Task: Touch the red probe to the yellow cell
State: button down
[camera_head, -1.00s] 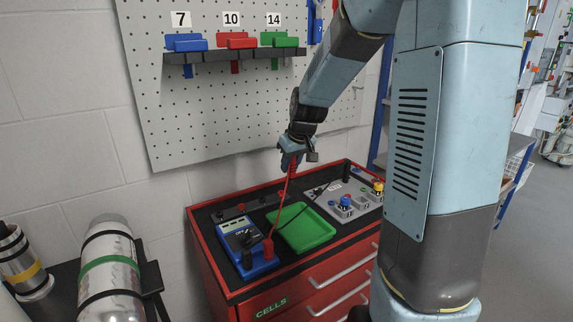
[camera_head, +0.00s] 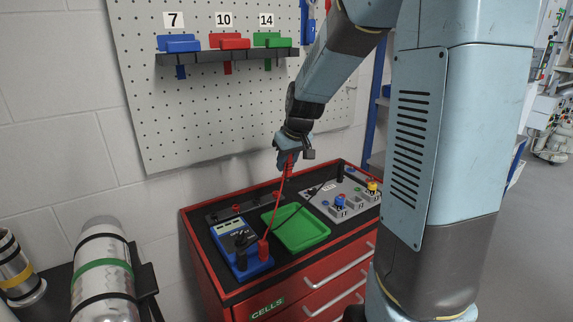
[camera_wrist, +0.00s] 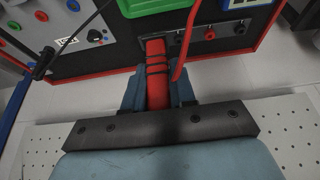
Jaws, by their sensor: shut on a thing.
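My gripper (camera_head: 288,155) is shut on the red probe (camera_head: 289,170) above the back of the red cabinet's top. In the wrist view the ridged red probe (camera_wrist: 157,80) sits between my blue fingers, with its tip end partly hidden. Its red lead (camera_head: 274,212) runs down to the blue meter (camera_head: 226,228). A yellow-topped piece (camera_head: 373,186), which looks like the yellow cell, stands on the grey panel (camera_head: 352,211) at the right, well apart from the probe. I cannot make out the yellow piece in the wrist view.
A green tray (camera_head: 298,230) lies between meter and panel. A blue-topped piece (camera_head: 340,200) stands on the panel. A black upright piece (camera_head: 340,171) stands at the back, and a black lead (camera_head: 297,208) crosses above the tray. A pegboard (camera_head: 215,110) rises behind.

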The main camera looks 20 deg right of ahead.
jog(key=shift+r, duration=2.35)
